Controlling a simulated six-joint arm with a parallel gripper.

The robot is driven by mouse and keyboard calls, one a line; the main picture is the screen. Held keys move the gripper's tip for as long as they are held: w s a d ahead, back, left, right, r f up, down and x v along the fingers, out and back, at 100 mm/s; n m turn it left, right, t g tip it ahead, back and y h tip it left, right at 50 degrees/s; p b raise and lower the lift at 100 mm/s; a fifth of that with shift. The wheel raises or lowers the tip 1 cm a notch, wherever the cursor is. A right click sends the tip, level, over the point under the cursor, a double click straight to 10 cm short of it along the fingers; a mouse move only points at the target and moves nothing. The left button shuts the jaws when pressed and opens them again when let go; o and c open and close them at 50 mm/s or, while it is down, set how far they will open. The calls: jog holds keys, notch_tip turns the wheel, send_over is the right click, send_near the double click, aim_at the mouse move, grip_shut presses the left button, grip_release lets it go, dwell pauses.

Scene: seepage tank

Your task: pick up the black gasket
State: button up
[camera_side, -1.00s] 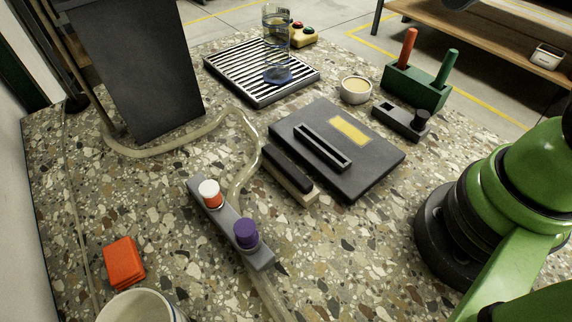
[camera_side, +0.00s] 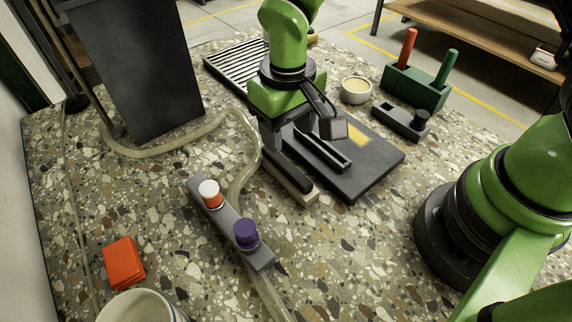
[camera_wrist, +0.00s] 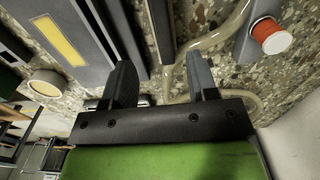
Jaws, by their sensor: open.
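The black gasket (camera_side: 292,178) appears to be the long black bar lying on a beige block (camera_side: 309,195) beside the dark plate. In the wrist view a dark bar, likely the same gasket (camera_wrist: 160,28), extends from the top edge toward the space between my fingers. My gripper (camera_wrist: 161,78) is open, with its two fingers apart and nothing visible held. In the side view my gripper (camera_side: 274,140) is low over the far end of the gasket and hides that end. I cannot tell whether a finger touches it.
The dark plate (camera_side: 365,177) with a raised slotted frame (camera_side: 335,157) lies right of the gasket. A pale hose (camera_side: 238,190) curves close on its left. A grey manifold (camera_side: 225,220) with orange-white and purple caps stands nearer. A cream bowl (camera_side: 356,91) is behind.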

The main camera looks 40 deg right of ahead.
aim_at(286, 164)
jog(key=f, duration=0.7)
jog(key=shift+a+f, duration=0.1)
jog(key=shift+a, duration=0.1)
grip_shut()
